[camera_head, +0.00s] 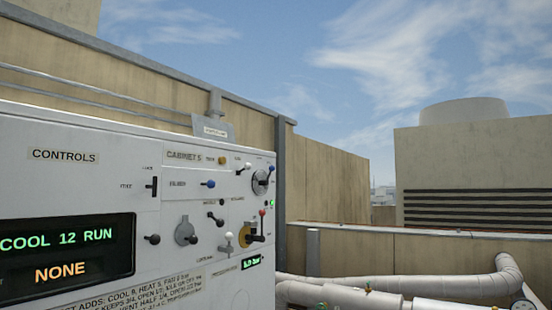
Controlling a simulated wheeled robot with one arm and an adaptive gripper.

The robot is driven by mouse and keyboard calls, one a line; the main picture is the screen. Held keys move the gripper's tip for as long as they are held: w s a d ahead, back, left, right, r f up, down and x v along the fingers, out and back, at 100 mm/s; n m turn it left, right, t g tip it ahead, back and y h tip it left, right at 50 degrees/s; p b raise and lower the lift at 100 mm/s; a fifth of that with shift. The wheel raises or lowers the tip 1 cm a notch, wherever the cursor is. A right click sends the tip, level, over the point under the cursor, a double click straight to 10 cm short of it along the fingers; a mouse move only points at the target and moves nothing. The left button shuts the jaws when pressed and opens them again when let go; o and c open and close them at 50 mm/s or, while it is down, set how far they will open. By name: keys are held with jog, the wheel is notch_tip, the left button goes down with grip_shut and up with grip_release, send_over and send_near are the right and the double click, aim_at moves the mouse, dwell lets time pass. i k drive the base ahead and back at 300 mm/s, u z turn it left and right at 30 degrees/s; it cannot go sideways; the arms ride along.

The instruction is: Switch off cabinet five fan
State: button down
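A grey control cabinet (90,145) fills the left of the head view. A plate on it reads "CABINET 5" (184,155). Near it are a yellow-orange knob (222,160), a blue-tipped lever (207,184), a white-tipped lever (246,167) and a round dial with a blue-tipped handle (262,180). Lower are black-knobbed levers (152,239), a grey disc with a handle (186,231) and a red-tipped handle on a yellow plate (258,228). Most small labels are too blurred to read, so I cannot tell which control is the fan's. My gripper is not in view.
A display (62,257) reads "COOL 12 RUN" and "NONE". A small green screen (252,262) and a green light (272,204) show at right. Pale pipes (440,285) with a gauge (522,305) run right of the cabinet. A louvred unit (475,170) stands behind.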

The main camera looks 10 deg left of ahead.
aim_at(247, 167)
jog(key=u, duration=0.3)
jog(key=i, duration=0.8)
jog(key=u, duration=0.9)
jog(key=i, duration=0.4)
jog(key=u, duration=0.45)
